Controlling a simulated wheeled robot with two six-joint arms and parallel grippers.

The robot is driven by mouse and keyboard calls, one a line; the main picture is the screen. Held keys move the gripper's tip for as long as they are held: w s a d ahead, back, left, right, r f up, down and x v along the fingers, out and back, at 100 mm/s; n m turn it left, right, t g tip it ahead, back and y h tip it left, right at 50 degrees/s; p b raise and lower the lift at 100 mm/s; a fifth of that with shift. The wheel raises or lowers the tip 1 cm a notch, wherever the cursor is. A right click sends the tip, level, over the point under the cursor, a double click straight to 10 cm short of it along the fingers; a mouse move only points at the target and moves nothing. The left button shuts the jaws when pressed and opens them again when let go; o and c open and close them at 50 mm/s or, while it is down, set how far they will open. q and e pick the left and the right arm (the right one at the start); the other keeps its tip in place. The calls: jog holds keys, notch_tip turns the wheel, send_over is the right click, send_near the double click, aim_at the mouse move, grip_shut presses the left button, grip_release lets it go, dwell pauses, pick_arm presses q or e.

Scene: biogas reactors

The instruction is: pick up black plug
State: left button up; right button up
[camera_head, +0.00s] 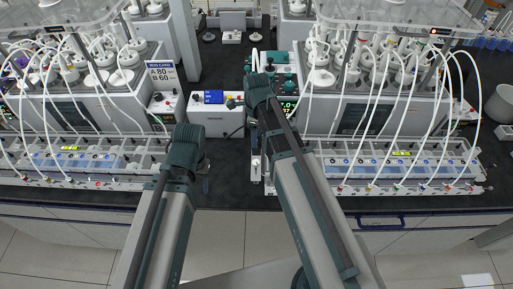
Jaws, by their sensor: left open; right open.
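I cannot clearly make out the black plug; a thin dark cable (235,131) curves beside the front of a white box with a blue display (208,97). My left gripper (206,179) is small and partly hidden beside my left arm, low over the dark bench near its front edge. It is open and I see nothing in it. My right gripper (234,103) is near the right side of the blue-display box, partly hidden by my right wrist. It is open, with no held object visible.
Reactor units with bottles and white tubes stand left and right, with long trays (88,160) (395,166) in front. A sign (161,74) reads A 80, B 60. A teal-topped device (280,75) stands behind my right arm. The dark bench (228,185) is clear between the trays.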

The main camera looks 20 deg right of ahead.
jog(key=shift+f+b, duration=0.35)
jog(key=shift+f, duration=0.45)
pick_arm(q)
jog(key=shift+f, duration=0.75)
pick_arm(e)
jog(key=shift+r, duration=0.1)
grip_shut()
pick_arm(q)
jog(key=shift+r, duration=0.1)
pick_arm(e)
jog(key=shift+r, duration=0.1)
